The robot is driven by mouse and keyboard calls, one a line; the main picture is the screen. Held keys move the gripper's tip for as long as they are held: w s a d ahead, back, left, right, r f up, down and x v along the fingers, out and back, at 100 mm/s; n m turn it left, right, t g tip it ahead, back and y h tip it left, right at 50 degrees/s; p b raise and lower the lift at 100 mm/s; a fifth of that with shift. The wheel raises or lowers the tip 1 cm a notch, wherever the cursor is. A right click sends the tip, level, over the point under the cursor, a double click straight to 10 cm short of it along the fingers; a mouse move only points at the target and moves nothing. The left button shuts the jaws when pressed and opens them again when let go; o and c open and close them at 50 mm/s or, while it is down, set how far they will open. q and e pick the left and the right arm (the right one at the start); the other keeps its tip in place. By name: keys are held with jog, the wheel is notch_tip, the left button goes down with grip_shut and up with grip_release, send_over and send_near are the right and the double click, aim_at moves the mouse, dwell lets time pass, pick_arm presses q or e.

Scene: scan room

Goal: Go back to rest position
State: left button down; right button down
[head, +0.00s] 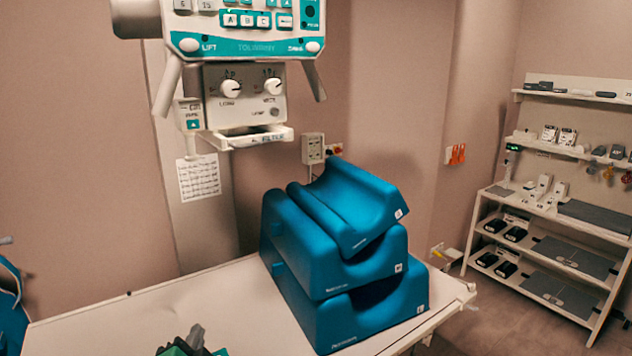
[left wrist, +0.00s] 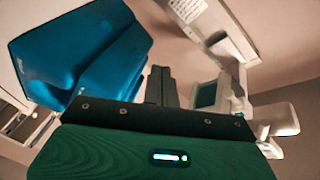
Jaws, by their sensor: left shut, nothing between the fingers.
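My left gripper (head: 195,338) shows at the bottom edge of the head view, over the front part of the white table (head: 215,300). Its fingers are together and hold nothing; most of the arm is cut off by the frame. In the left wrist view the dark fingers of the left gripper (left wrist: 161,86) stand side by side beyond the green housing. My right gripper is in neither view.
Stacked blue cushions (head: 335,255) stand on the table, right of my left gripper and apart from it. They also show in the wrist view (left wrist: 75,50). A scanner head (head: 245,95) hangs above the table. White shelves (head: 560,215) stand at the right.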

pick_arm(q)
jog(key=s+a+f+n+g, duration=0.1)
jog(key=s+f+n+g, duration=0.4)
jog(key=s+f, duration=0.7)
jog(key=s+f+n+g+h, duration=0.1)
jog(key=s+f+n+g, duration=0.1)
jog(key=s+f+g, duration=0.45)
jog(key=s+f+n+g+h, duration=0.15)
jog(key=s+f, duration=0.25)
jog(key=s, duration=0.6)
notch_tip(320, 180, down, 31)
jog(key=d+g, duration=0.1)
jog(key=g, duration=0.1)
jog(key=s+a+f, duration=0.1)
jog(key=s+f, duration=0.9)
jog(key=s+a+f, duration=0.2)
jog(key=s+f, duration=0.8)
jog(key=shift+a+m+g, duration=0.25)
jog(key=shift+m+g, duration=0.15)
jog(key=shift+m, duration=0.05)
